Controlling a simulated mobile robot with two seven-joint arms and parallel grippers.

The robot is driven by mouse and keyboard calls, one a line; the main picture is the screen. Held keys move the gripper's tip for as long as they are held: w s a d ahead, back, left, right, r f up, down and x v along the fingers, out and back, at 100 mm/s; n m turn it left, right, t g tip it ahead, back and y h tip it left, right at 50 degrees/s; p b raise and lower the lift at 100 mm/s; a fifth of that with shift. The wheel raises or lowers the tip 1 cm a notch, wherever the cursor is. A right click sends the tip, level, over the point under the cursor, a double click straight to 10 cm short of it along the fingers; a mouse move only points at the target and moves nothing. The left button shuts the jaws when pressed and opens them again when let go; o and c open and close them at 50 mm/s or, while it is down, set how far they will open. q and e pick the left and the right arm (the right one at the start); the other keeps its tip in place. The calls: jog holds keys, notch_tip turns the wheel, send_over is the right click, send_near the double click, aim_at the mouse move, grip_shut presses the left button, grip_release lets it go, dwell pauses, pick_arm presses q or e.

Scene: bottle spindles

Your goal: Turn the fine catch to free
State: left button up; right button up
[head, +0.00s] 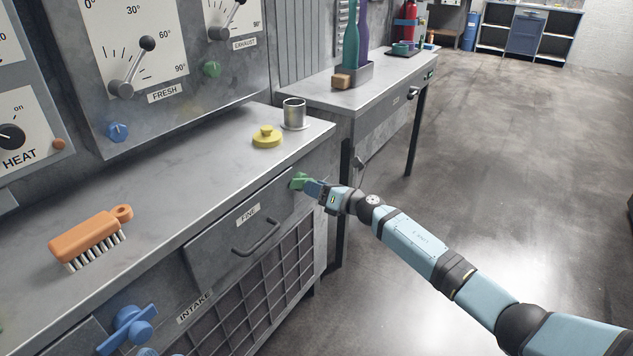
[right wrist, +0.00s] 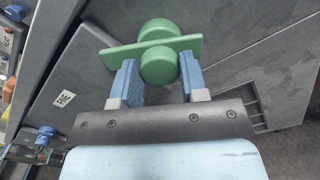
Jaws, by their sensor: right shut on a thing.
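The fine catch is a green bar with rounded knobs (head: 299,181) at the upper right corner of the grey drawer marked FINE (head: 218,243). In the right wrist view the green catch (right wrist: 160,66) lies ahead, its bar crossing the picture. My right gripper (head: 310,187) reaches it from the right and is shut on the catch. In the right wrist view its blue fingers (right wrist: 157,84) stand on either side of the nearer knob. The drawer front looks flush with the bench; which catch position counts as free is not marked in view. My left gripper is not in view.
An orange brush (head: 84,236), a yellow lidded piece (head: 267,137) and a metal cup (head: 294,112) stand on the bench top. The drawer handle (head: 257,238) sticks out below the label. A blue catch (head: 128,329) is at lower left. The floor at right is clear.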

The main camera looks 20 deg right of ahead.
pick_arm(q)
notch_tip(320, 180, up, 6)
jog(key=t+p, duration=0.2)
jog(key=p, duration=0.2)
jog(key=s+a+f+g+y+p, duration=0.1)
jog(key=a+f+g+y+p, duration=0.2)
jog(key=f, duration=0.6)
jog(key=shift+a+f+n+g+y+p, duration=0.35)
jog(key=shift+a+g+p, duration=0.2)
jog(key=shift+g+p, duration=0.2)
pick_arm(e)
jog(key=shift+m, duration=6.1)
jog(key=o, duration=0.9)
jog(key=shift+s, duration=0.1)
